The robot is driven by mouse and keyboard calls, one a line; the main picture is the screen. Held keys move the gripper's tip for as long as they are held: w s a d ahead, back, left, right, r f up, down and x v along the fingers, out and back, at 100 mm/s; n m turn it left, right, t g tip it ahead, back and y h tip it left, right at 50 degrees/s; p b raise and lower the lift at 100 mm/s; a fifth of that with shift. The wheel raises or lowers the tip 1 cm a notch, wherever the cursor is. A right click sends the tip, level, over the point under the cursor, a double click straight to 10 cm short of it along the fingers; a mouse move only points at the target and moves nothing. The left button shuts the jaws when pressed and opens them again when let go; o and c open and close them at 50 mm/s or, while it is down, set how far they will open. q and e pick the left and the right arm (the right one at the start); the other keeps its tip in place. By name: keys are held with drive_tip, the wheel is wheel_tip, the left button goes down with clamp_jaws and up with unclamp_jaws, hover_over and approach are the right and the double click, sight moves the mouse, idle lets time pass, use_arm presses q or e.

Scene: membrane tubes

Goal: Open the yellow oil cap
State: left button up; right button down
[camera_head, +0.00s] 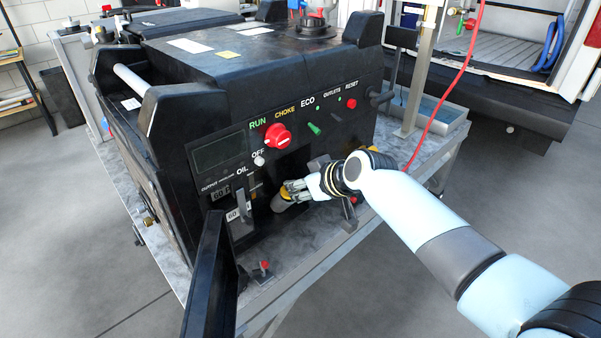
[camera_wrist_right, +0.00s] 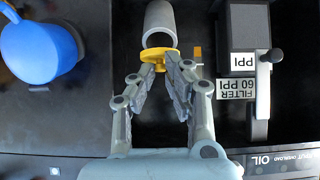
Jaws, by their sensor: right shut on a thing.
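The yellow oil cap (camera_wrist_right: 158,55) is at the lower end of a grey filler neck (camera_wrist_right: 160,20) in the right wrist view. A dark part of the neck's mouth shows behind the cap's rim; I cannot tell whether the cap is seated or slightly apart. My right gripper (camera_wrist_right: 161,67) is shut on the cap's stem, its two fingers meeting there. In the head view my right gripper (camera_head: 297,190) reaches into the black generator's (camera_head: 200,115) front recess, at the grey neck (camera_head: 281,204), and partly hides the cap. My left gripper is not in view.
A blue funnel-like object (camera_wrist_right: 38,50) is on the other side. An upright black panel (camera_head: 208,275) stands at the front left. A red cable (camera_head: 440,110) hangs right of the generator.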

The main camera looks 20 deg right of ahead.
drive_tip(key=shift+w+a+r+g+h+p, duration=0.15)
drive_tip(key=shift+w+r+g+p, duration=0.1)
drive_tip(key=shift+r+g+p, duration=0.3)
drive_tip(key=shift+w+r+g+h+p, duration=0.15)
drive_tip(key=shift+w+r+g+p, duration=0.15)
drive_tip(key=shift+p, duration=0.4)
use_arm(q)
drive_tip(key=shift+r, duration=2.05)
use_arm(e)
drive_tip(key=shift+w+a+g+h, duration=0.1)
drive_tip(key=shift+g+h, duration=0.2)
drive_tip(key=shift+g, duration=0.55)
drive_tip(key=c, duration=1.4)
unclamp_jaws()
drive_tip(key=shift+w, duration=0.1)
drive_tip(key=shift+o, duration=0.2)
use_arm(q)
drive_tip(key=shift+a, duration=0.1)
use_arm(e)
drive_tip(key=v, duration=1.2)
